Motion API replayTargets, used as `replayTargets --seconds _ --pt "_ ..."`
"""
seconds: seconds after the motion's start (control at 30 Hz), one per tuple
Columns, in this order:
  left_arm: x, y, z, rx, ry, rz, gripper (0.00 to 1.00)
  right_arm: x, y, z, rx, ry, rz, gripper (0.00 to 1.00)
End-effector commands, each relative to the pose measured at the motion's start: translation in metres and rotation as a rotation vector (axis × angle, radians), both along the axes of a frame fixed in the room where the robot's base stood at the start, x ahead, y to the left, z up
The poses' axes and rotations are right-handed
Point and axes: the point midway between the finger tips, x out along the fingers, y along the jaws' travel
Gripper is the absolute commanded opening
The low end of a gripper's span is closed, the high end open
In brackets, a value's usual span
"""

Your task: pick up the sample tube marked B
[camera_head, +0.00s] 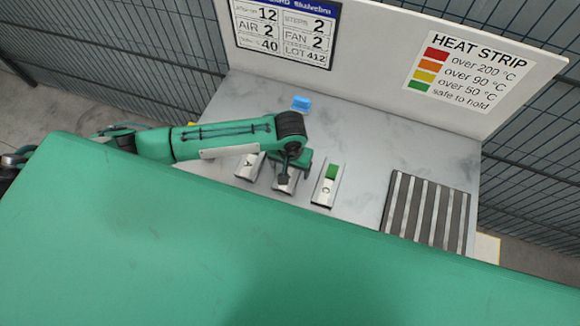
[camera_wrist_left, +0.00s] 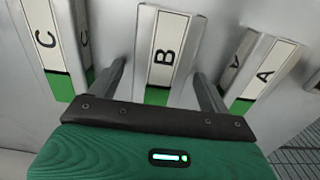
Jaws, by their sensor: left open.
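The sample tube marked B (camera_wrist_left: 165,50) lies in the middle of a row of three in the left wrist view, with a white label and a green band at its near end. My left gripper (camera_wrist_left: 162,80) is open, with one finger on either side of B; I cannot tell whether they touch it. In the head view this gripper (camera_head: 287,180) covers most of B. Tube C (camera_wrist_left: 52,45) is to the left of B in the wrist view, and tube A (camera_wrist_left: 268,70) is to the right. Both also show green. My right gripper is not in view.
The tubes lie on a grey table (camera_head: 350,142). A blue block (camera_head: 301,103) is behind my left arm, and a dark slatted rack (camera_head: 427,210) is at the right. A back panel (camera_head: 375,50) carries a heat strip chart (camera_head: 463,63), with green marked safe to hold.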

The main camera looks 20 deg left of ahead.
Motion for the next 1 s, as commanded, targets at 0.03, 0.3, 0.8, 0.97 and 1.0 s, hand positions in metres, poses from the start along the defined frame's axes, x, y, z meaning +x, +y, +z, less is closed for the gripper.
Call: replayTargets --seconds 0.03,0.3,0.8,0.97,1.0 --pt "0.0 0.0 -0.002 0.001 0.0 0.0 0.8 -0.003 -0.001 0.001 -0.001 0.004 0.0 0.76" --pt "0.0 0.0 -0.003 0.0 0.0 0.0 0.68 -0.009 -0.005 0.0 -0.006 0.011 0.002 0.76" --pt "0.001 0.0 0.0 -0.001 -0.001 0.001 0.27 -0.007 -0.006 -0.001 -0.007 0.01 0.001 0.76" --pt "0.001 0.0 0.011 -0.001 -0.002 0.001 0.27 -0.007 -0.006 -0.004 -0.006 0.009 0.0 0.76" --pt "0.001 0.0 0.016 -0.003 -0.004 0.001 0.27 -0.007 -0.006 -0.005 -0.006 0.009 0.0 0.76"
